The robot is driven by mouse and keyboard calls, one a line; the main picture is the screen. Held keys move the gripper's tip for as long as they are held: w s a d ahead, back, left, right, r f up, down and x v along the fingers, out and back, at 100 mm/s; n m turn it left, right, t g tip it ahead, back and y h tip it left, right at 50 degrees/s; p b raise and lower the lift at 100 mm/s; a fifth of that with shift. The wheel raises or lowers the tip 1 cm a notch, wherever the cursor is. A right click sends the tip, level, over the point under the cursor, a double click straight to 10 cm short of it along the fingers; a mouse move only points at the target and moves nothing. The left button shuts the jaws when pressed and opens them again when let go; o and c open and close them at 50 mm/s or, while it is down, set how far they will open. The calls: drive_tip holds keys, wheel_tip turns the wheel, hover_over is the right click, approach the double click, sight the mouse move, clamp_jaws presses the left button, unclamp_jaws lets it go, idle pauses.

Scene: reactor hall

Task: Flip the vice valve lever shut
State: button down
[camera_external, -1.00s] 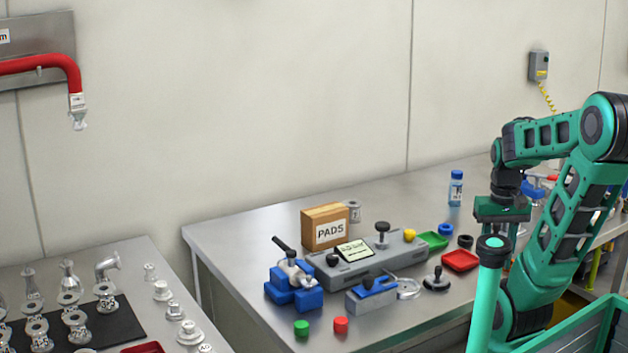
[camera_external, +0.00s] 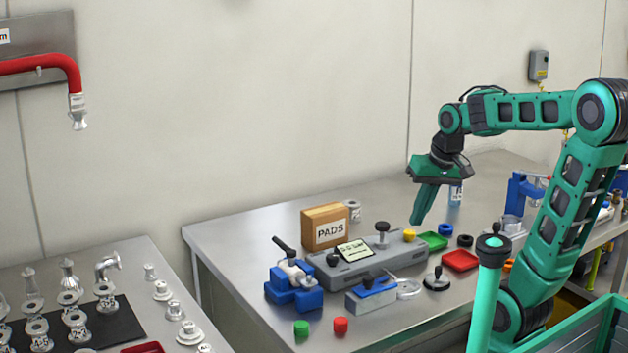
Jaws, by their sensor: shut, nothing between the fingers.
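A blue vice (camera_external: 295,295) stands at the left of the steel bench. A pale metal valve (camera_external: 290,268) is clamped in it, with a black lever (camera_external: 283,245) tilted up to the left. My gripper (camera_external: 418,222) points downward above the right side of the grey device, its green fingers shut and empty. It is well to the right of the vice and lever, not touching them.
A PADS box (camera_external: 325,227) stands behind the grey device (camera_external: 350,272). A green tray (camera_external: 432,240), a red tray (camera_external: 460,260), a black-knobbed tool (camera_external: 436,280) and a blue-topped block (camera_external: 371,293) lie nearby. Green (camera_external: 301,328) and red (camera_external: 340,325) caps sit in front.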

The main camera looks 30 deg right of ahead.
sight(283, 246)
drive_tip(key=w+a+r+n+y, duration=0.1)
drive_tip(key=w+a+r, duration=0.2)
drive_tip(key=a, duration=0.6)
drive_tip(key=w+a+r+n+t+y, duration=0.1)
drive_tip(key=w+a+r, duration=0.3)
drive_tip(key=a, duration=0.6)
drive_tip(key=shift+r+n+y, duration=0.5)
drive_tip(key=shift+n+y, duration=0.3)
drive_tip(key=shift+a+f, duration=0.15)
drive_tip(key=x, duration=0.9)
drive_tip(key=shift+f, duration=0.25)
drive_tip(key=a, duration=0.2)
drive_tip(key=a+f, duration=0.1)
drive_tip(key=a, duration=0.1)
drive_tip(key=shift+w+a, duration=0.1)
drive_tip(key=shift+w, duration=0.05)
